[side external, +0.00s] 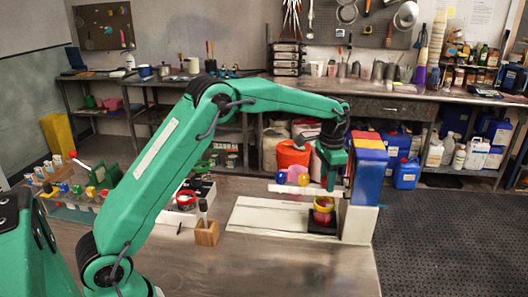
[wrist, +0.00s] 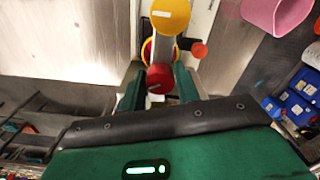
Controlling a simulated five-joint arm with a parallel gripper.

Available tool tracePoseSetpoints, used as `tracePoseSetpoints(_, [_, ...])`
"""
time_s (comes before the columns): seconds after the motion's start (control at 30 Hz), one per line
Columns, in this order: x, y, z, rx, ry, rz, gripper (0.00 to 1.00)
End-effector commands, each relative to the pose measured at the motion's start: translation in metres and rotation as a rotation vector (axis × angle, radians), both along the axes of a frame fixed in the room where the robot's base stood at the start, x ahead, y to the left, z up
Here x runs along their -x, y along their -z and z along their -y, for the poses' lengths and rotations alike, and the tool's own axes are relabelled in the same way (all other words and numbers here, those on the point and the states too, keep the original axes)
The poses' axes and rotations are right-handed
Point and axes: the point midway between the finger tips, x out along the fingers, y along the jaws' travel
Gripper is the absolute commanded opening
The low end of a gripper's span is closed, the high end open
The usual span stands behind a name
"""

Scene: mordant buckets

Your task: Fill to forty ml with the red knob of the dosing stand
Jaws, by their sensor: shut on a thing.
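The dosing stand (side external: 359,222) stands at the right of the bench in the side view, with red, yellow and blue blocks (side external: 370,163) on top. My gripper (side external: 331,184) reaches down at its front. In the wrist view my gripper (wrist: 160,88) is shut on the red knob (wrist: 160,78), between its green fingers. The red knob is hidden by my gripper in the side view. A blue knob (side external: 281,177) and a yellow-orange knob (side external: 303,179) sit on the white bar to the left. A red and yellow cup (side external: 323,204) stands upright on a black base below. Its level is unreadable.
A yellow disc (wrist: 170,15) and a small orange-red piece (wrist: 199,49) are close to my gripper. A wooden block (side external: 206,233) with a tool and a rack of several coloured-capped vials (side external: 75,190) stand at the left. The front of the bench is clear.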

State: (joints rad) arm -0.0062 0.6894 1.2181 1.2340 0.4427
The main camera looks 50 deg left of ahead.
Motion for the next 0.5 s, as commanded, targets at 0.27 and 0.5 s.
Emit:
tracePoseSetpoints(0.27, [0.0007,-0.0008,-0.0009,0.000,0.053,-0.002,0.14])
tracePoseSetpoints(0.5, [0.0001,-0.0008,-0.0004,0.000,0.229,0.000,0.13])
